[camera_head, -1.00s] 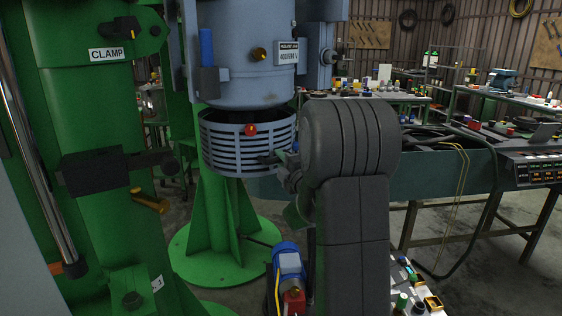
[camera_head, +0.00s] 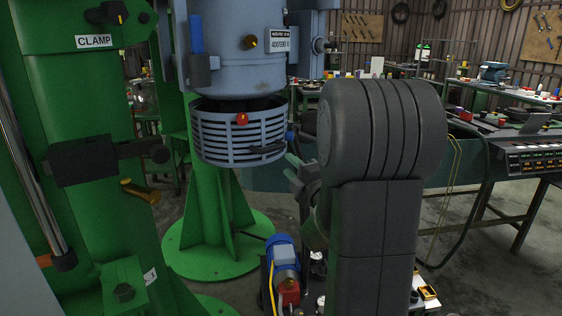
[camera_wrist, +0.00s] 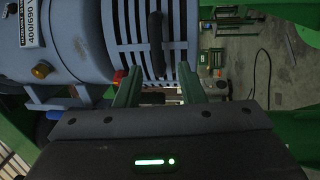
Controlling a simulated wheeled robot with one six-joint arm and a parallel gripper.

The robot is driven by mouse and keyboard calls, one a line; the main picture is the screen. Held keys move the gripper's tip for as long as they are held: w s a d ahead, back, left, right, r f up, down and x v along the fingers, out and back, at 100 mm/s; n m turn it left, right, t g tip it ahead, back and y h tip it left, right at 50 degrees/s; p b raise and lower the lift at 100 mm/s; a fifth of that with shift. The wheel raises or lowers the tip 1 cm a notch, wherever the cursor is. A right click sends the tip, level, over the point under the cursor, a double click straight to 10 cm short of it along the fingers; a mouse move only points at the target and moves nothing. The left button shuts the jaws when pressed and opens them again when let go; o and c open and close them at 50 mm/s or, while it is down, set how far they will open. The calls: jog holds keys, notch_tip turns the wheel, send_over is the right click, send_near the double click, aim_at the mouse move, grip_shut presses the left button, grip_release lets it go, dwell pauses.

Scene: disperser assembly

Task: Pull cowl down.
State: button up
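The cowl (camera_head: 238,137) is a slotted blue-grey ring below the blue-grey cylindrical housing (camera_head: 232,50), with a dark gap between its top rim and the housing. A red knob (camera_head: 242,118) sits at its upper front. Its black handle (camera_head: 268,149) is on the right side. My gripper (camera_head: 293,168) is just right of the handle, apart from it in the head view. In the wrist view my gripper (camera_wrist: 160,75) has its two green fingers spread, with the black handle (camera_wrist: 155,42) lined up between them and nothing held. The cowl (camera_wrist: 143,30) fills the upper middle there.
A green clamp column (camera_head: 90,130) with a black jutting arm (camera_head: 100,160) stands at left. A green base stand (camera_head: 215,240) is below the cowl. A blue motor unit (camera_head: 283,255) sits on a low cart beside my arm. Workbenches stand at right.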

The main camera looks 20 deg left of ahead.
aim_at(275, 148)
jog(key=v, duration=0.3)
jog(key=shift+s+d, duration=0.15)
jog(key=shift+d, duration=0.1)
jog(key=p+x, duration=0.2)
jog(key=x, duration=1.1)
jog(key=shift+a+r, duration=0.15)
jog(key=shift+a, duration=0.15)
jog(key=shift+w+a+r, duration=0.15)
jog(key=shift+w+r, duration=0.05)
jog(key=shift+r, duration=0.05)
jog(key=shift+r+p, duration=0.15)
jog(key=shift+p, duration=0.35)
